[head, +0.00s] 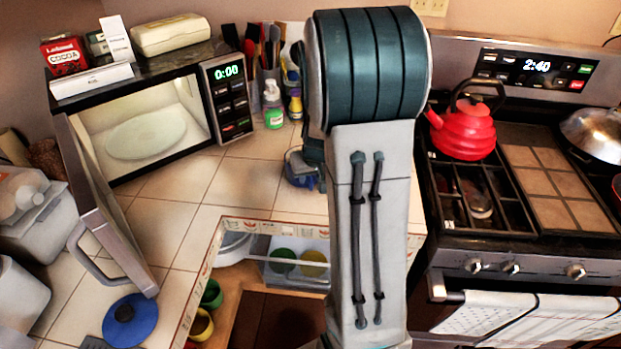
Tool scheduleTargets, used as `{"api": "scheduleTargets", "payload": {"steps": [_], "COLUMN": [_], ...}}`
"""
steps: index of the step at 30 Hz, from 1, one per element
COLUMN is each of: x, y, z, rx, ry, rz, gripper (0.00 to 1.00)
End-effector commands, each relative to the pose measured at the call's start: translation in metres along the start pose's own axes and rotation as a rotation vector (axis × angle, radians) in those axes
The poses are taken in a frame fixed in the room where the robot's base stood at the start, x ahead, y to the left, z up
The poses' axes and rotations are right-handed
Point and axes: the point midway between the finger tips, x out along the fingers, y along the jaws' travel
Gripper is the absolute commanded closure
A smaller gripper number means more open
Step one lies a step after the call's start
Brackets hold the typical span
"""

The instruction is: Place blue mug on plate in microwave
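The microwave (204,95) stands at the back left with its door (105,205) swung open. A pale round plate (146,136) lies inside it, with nothing seen on it. A blue object, apparently the blue mug (299,181), is on or just above the tiled counter right of the microwave. It is partly hidden by my arm. My gripper (313,160) is at the mug, mostly hidden behind my arm. I cannot tell whether its fingers are open, or whether they hold the mug.
Bottles (273,104) and a utensil holder stand behind the mug. Boxes and a bread-shaped container (170,34) sit on the microwave. A blue lid (130,320) lies near the open door. An open drawer with bowls (283,262) is in front. A red kettle (463,130) stands on the stove.

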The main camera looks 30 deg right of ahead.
Motion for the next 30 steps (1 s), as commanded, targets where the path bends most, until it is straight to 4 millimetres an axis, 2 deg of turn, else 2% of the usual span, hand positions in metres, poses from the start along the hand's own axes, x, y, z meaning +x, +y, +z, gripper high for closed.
{"api": "scheduleTargets", "payload": {"steps": [6, 12, 19, 22, 26, 30], "x": [-0.042, -0.074, -0.095, -0.103, -0.124, -0.156], "y": [0.000, 0.000, 0.000, -0.006, -0.031, -0.067], "z": [-0.001, -0.001, 0.000, 0.004, 0.025, 0.069], "rx": [0.000, 0.000, 0.001, -0.006, -0.033, -0.086], "ry": [0.006, 0.005, 0.002, -0.001, -0.015, -0.048], "rz": [0.000, 0.000, 0.000, -0.007, -0.039, -0.075], "gripper": [0.68, 0.68, 0.68, 0.68, 0.68, 0.68]}}
